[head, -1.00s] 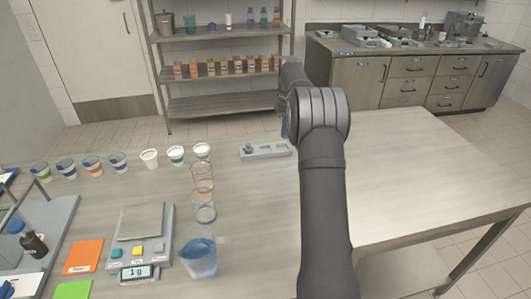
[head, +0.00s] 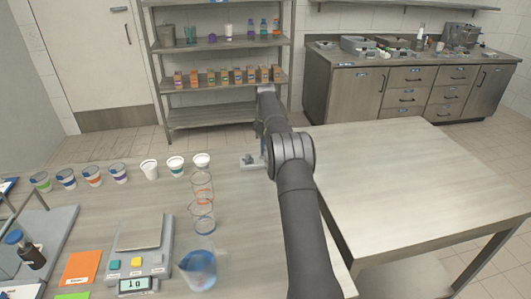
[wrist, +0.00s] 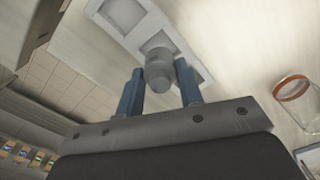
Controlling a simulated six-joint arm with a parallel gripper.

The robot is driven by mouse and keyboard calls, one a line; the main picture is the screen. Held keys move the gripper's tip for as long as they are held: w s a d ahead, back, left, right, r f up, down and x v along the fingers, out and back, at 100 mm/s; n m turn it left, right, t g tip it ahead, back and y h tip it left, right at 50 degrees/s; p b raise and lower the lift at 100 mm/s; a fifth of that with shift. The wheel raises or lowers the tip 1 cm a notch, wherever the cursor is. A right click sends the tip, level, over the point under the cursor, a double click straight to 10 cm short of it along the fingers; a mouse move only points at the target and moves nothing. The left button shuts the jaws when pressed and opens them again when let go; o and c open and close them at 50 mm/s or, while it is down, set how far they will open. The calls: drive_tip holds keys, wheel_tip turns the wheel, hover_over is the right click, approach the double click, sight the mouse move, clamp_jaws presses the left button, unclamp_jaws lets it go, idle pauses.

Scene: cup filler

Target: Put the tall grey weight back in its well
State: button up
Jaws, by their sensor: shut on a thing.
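The tall grey weight (wrist: 158,73) shows in the wrist view as a grey cylinder with a narrower knob, between the two blue fingers of my gripper (wrist: 159,88). My gripper is shut on it. The pale grey well block (wrist: 182,58) lies beyond, and the weight lines up with its middle well; I cannot tell whether it is inside or just above. Another recess of the block shows at the upper left. In the head view the block (head: 248,167) is at the table's far edge, its right part hidden by my arm.
A cup of blue liquid (head: 198,268) stands nearer, beside the scale (head: 139,236). White cups (head: 201,161) line the far edge. The shelf (head: 218,84) stands behind.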

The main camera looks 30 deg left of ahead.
drive_tip(key=shift+f, duration=1.85)
drive_tip(key=shift+f, duration=0.1)
drive_tip(key=o, duration=1.2)
drive_tip(key=shift+f, duration=0.1)
wheel_tip(320, 180, up, 12)
drive_tip(key=shift+r, duration=0.2)
drive_tip(key=shift+f, duration=0.1)
drive_tip(key=shift+f, duration=4.6)
